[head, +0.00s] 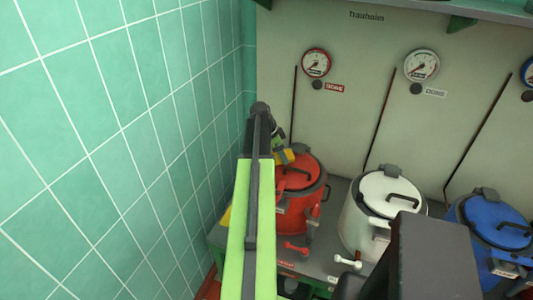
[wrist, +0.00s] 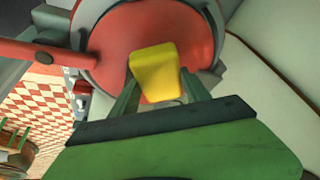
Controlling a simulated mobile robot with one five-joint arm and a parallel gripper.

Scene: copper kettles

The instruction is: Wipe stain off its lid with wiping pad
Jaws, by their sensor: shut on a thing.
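The red kettle (head: 305,215) stands at the left of the row, with a red lid (head: 301,178) and a dark handle. My gripper (wrist: 160,88) is shut on the yellow wiping pad (wrist: 154,65). In the wrist view the pad lies in front of the red lid (wrist: 110,45). In the head view the pad (head: 285,156) is at the lid's upper left edge. I cannot tell whether pad and lid touch. No stain can be made out on the lid; the pad and my arm hide part of it.
A white kettle (head: 370,222) and a blue kettle (head: 485,240) stand to the right on the grey counter (head: 325,245). A green tiled wall (head: 100,130) is close on the left. A panel with gauges (head: 316,62) rises behind.

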